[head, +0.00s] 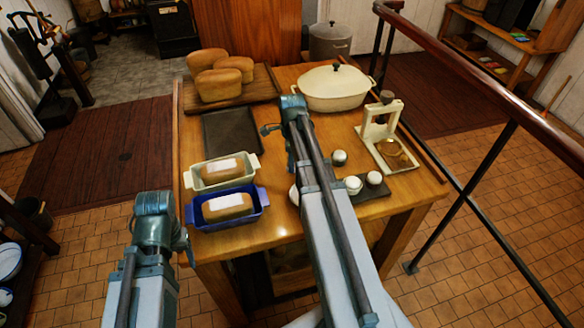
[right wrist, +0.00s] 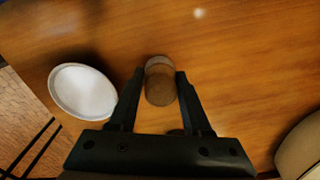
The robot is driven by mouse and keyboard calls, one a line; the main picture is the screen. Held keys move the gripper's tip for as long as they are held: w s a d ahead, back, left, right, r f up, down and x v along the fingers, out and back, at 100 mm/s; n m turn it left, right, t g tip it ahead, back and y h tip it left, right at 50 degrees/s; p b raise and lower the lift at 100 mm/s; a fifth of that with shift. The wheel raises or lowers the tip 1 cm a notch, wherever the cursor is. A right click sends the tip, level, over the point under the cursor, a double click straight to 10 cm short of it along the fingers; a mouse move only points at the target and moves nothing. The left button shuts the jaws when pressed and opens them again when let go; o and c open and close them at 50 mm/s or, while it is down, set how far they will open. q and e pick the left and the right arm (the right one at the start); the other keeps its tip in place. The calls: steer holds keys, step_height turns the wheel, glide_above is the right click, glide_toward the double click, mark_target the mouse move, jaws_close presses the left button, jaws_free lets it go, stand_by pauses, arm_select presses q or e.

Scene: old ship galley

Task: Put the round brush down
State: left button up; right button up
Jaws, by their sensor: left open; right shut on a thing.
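The round brush (right wrist: 161,88), a short brown cylinder with a paler end, is between the fingers of my right gripper (right wrist: 160,78) in the right wrist view. The gripper is shut on it, above bare wood; I cannot tell whether the brush touches the table. In the head view my right gripper (head: 268,129) is over the middle of the table (head: 275,205), beside a dark flat tray (head: 232,132); the brush cannot be made out there. My left gripper (head: 188,252) is open at the table's front left corner, low and partly hidden by its wrist.
A cream loaf tin (head: 256,163) and a blue one (head: 262,204) hold loaves. More loaves (head: 215,82) lie on a board. A lidded casserole (head: 335,90), a cream stand (head: 385,150) and small pots (head: 354,184) are right. A white dish (right wrist: 84,91) is beside the gripper.

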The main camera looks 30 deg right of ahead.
arm_select(q)
steer(key=shift+f, duration=0.65)
arm_select(e)
steer(key=shift+f, duration=0.6)
arm_select(q)
steer(key=shift+r, duration=0.15)
arm_select(e)
steer(key=shift+r, duration=0.15)
steer(key=o, duration=1.2)
step_height(320, 180, up, 12)
steer(key=p, duration=1.2)
steer(key=shift+s+a, duration=0.1)
arm_select(q)
step_height(320, 180, up, 12)
